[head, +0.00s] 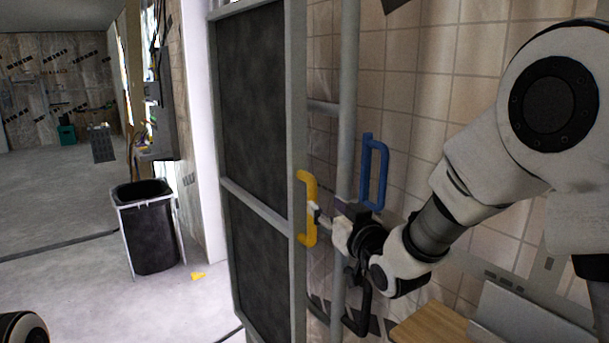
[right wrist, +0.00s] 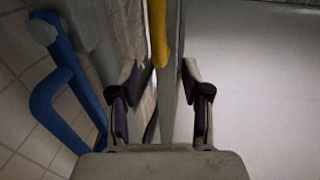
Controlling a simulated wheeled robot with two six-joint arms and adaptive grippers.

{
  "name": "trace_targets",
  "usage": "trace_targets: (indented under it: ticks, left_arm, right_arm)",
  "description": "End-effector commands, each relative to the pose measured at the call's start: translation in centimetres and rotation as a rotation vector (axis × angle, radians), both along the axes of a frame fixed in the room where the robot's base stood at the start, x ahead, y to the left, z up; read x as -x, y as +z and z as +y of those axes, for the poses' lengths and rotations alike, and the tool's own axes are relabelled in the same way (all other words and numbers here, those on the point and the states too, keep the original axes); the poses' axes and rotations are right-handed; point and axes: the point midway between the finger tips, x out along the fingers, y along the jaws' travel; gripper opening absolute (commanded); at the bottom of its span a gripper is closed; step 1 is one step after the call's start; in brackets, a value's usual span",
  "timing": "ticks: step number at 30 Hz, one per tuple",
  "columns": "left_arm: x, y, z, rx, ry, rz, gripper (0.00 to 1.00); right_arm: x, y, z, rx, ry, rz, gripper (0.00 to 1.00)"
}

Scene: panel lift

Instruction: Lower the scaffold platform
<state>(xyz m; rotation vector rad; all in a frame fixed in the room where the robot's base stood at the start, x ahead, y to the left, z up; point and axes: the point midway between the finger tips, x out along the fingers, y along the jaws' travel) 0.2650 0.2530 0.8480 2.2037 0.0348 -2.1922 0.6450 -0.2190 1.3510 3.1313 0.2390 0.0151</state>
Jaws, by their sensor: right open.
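The scaffold platform (head: 250,120) stands upright as a dark panel in a grey frame, left of centre in the head view. A yellow handle (head: 312,190) is on its right edge; it also shows in the right wrist view (right wrist: 158,32). My right gripper (head: 316,212) is at the yellow handle, with its fingers open. In the right wrist view, the gripper (right wrist: 160,78) has the yellow handle and a grey frame bar between and beyond its fingers. I cannot tell whether they touch. My left gripper is out of view.
A blue handle (head: 375,172) is on the grey post behind, close to my right gripper; it also shows in the right wrist view (right wrist: 50,95). A black handle (head: 362,305) is lower down. A tiled wall is behind. A black bin (head: 150,235) stands on the open floor at left.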

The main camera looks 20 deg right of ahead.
Motion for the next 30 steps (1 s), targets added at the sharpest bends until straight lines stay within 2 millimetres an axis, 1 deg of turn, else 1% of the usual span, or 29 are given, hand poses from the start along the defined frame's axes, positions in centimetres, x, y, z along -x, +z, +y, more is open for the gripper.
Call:
trace_targets:
  ticks: [2, 9, 12, 15, 21, 23, 24, 25, 26, 30]
  left_arm:
    - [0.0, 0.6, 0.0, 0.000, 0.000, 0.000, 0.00]
    - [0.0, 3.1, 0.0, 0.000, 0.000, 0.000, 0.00]
    - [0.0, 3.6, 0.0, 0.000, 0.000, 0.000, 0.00]
    - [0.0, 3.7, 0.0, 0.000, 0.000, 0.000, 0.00]
    - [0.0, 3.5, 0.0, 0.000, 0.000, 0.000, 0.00]
    - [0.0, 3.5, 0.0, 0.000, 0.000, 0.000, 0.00]
    - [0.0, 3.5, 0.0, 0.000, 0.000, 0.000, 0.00]
    - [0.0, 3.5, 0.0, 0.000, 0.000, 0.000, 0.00]
    - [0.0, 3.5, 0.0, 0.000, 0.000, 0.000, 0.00]
    - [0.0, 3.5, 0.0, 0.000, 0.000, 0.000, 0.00]
  right_arm:
    - [-1.0, 0.0, 0.1, 0.000, 0.000, 0.002, 0.47]
    - [-5.5, 0.1, 0.9, 0.001, 0.000, 0.004, 0.47]
    - [-6.8, -0.1, 1.0, 0.001, 0.000, 0.005, 0.47]
    - [-7.4, -0.3, 1.1, 0.000, 0.000, 0.005, 0.47]
    - [-7.4, -0.4, 1.1, 0.000, 0.000, 0.005, 0.47]
    - [-7.4, -0.4, 1.1, 0.000, 0.000, 0.005, 0.26]
    - [-7.4, -0.4, 1.1, 0.000, 0.000, 0.005, 0.12]
    - [-7.4, -0.4, 1.1, 0.000, 0.000, 0.005, 0.01]
    - [-7.4, -0.4, 1.1, 0.000, 0.000, 0.005, 0.00]
    - [-7.4, -0.4, 1.1, 0.000, 0.000, 0.004, 0.00]
